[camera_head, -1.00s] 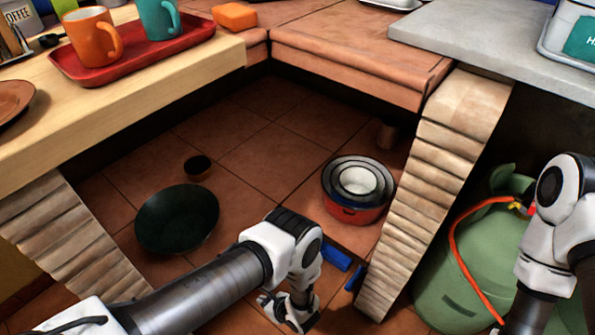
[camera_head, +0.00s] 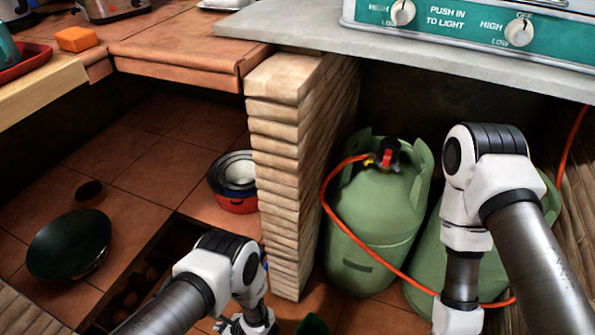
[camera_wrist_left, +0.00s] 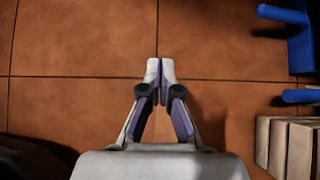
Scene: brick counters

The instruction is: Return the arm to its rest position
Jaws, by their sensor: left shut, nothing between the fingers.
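My left gripper (camera_head: 246,325) is low in the head view, at the bottom edge, left of the foot of the brick pillar. In the left wrist view my left gripper (camera_wrist_left: 160,70) points at the tiled floor, with its two fingertips together and nothing between them. My left arm (camera_head: 215,275) comes in from the bottom left and bends down at the wrist. My right arm (camera_head: 490,190) hangs in front of the green gas cylinders, and its gripper is below the frame.
A brick pillar (camera_head: 290,170) stands between the arms. Nested pots (camera_head: 236,203) and a dark bowl (camera_head: 68,246) are in the left bay. A green cylinder (camera_head: 372,225) with an orange hose is right of the pillar. Blue bars (camera_wrist_left: 300,45) show at the right in the wrist view.

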